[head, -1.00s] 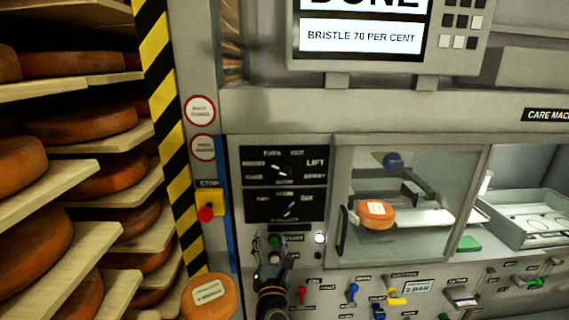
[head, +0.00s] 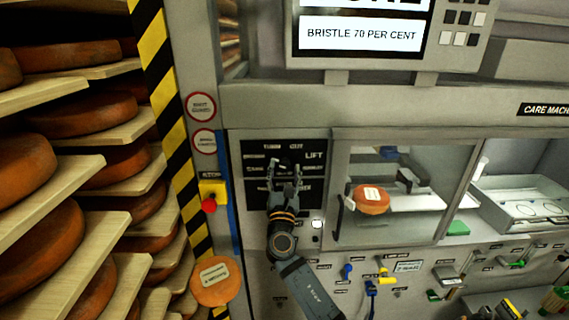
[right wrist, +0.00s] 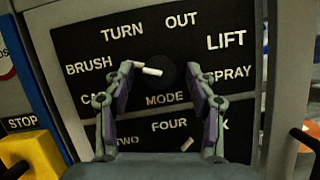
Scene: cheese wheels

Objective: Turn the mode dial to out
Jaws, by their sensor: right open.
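The mode dial (right wrist: 168,80) is a dark round knob on a black panel (right wrist: 75,45), with a white pointer bar to the left of its middle, on the side of the BRUSH label. The OUT label (right wrist: 181,20) stands above it, slightly right. My right gripper (head: 285,167) is open in front of the panel; in the right wrist view its fingers (right wrist: 160,72) stand on either side of the dial. I cannot tell whether they touch it. The fingers partly cover the CA and SPRAY labels. My left gripper is not in view.
A lower dial (right wrist: 187,144) with number labels is just below. A yellow box with a red stop button (head: 209,205) is at left. A glass-fronted chamber with a cheese wheel (head: 372,198) is at right. Shelves of cheese wheels (head: 90,120) fill the far left.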

